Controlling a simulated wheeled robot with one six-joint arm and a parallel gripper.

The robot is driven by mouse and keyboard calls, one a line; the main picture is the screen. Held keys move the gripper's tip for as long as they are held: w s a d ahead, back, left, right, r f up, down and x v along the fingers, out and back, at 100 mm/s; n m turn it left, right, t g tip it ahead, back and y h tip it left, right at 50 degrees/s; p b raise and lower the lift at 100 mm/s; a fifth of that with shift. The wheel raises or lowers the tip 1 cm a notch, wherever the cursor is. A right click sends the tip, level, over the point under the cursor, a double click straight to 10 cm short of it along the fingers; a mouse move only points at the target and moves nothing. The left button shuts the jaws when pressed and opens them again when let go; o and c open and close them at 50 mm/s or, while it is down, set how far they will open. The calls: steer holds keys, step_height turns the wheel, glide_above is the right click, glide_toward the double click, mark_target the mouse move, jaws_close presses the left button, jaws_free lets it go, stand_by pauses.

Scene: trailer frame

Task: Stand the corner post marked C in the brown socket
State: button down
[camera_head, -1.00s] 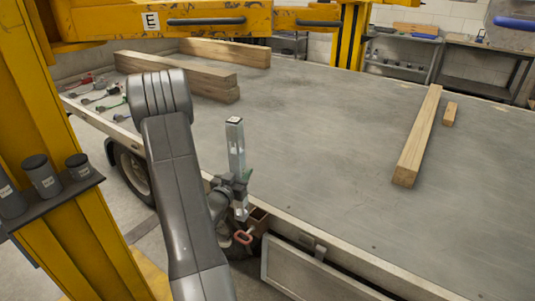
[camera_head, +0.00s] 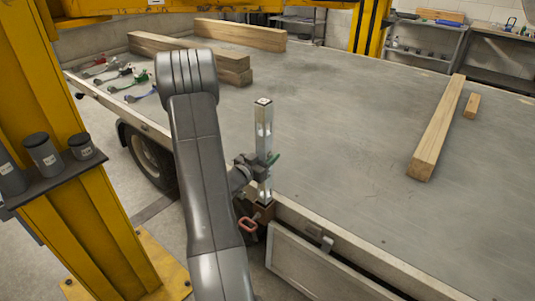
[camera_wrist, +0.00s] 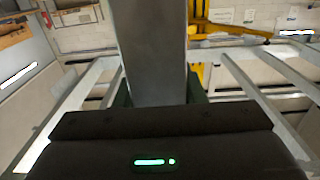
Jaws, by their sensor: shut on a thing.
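A silver corner post (camera_head: 264,135) stands upright at the near edge of the trailer bed. My gripper (camera_head: 262,168) is shut around its lower half. In the wrist view the post (camera_wrist: 150,50) rises between my gripper's fingers (camera_wrist: 158,95). The brown socket (camera_head: 263,211) is at the bed's edge, directly below the post. The post's lower end meets the socket's top in the picture; I cannot tell how deep it sits. No letter C is readable on the post.
A red-handled pin (camera_head: 248,225) hangs by the socket. A lowered side board (camera_head: 320,268) is to the right. Timber beams (camera_head: 438,128) and coloured straps (camera_head: 115,78) lie on the trailer bed (camera_head: 340,120). A yellow lift column (camera_head: 95,215) stands at left.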

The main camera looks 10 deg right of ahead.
steer(key=shift+f+b, duration=1.25)
steer(key=shift+f, duration=1.1)
steer(key=shift+f+b, duration=2.1)
steer(key=shift+f, duration=0.05)
steer(key=c, duration=0.8)
jaws_free()
steer(key=shift+c, duration=0.2)
steer(key=v, duration=1.3)
steer(key=shift+s+a+b, duration=0.25)
steer(key=shift+a+b, duration=0.05)
steer(key=shift+b, duration=0.15)
